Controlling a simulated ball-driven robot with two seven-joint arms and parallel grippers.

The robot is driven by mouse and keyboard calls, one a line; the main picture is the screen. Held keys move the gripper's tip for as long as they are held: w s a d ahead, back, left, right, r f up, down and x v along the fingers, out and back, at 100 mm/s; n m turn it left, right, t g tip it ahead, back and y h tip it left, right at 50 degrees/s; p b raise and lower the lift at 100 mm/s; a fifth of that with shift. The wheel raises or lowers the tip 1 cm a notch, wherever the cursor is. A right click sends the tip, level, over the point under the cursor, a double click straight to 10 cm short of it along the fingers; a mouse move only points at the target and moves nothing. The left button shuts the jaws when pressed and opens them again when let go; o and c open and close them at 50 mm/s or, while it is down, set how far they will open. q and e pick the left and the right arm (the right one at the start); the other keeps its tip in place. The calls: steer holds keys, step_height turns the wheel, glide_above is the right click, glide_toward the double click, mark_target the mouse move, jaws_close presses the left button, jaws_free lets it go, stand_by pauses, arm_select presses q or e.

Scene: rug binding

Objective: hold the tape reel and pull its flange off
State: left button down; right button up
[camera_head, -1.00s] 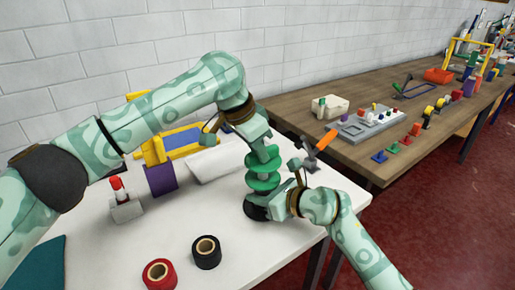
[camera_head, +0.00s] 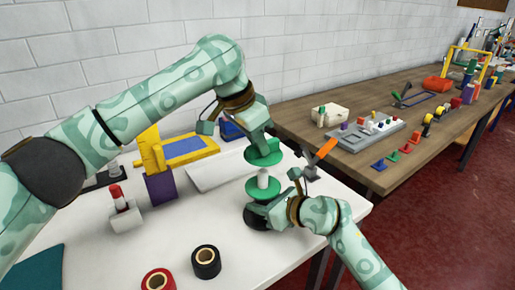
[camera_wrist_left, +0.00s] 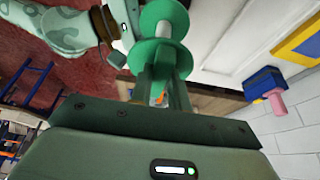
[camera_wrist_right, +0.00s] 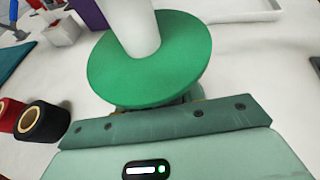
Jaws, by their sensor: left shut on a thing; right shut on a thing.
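The reel has a green lower flange (camera_head: 256,188) and a pale core (camera_head: 263,177) standing up from it. My right gripper (camera_head: 279,208) is shut on the reel low down, under that flange; its fingers are mostly hidden. The right wrist view shows the lower flange (camera_wrist_right: 150,68) and core (camera_wrist_right: 133,22) close up. My left gripper (camera_head: 263,146) is shut on the green upper flange (camera_head: 262,160) above the core. The left wrist view shows the upper flange (camera_wrist_left: 150,58), with the core (camera_wrist_left: 165,30) beyond it. I cannot tell whether the core's top still touches the upper flange.
Black (camera_head: 206,263) and red (camera_head: 159,280) tape rolls lie at the white table's (camera_head: 120,252) front. A purple block (camera_head: 160,188), yellow-and-blue frame (camera_head: 188,148) and white tray (camera_head: 215,172) stand left and behind. A wooden bench (camera_head: 335,165) is at right.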

arm_select(q)
steer(key=shift+r, duration=2.25)
arm_select(e)
steer(key=o, duration=1.2)
steer(key=shift+o, duration=0.2)
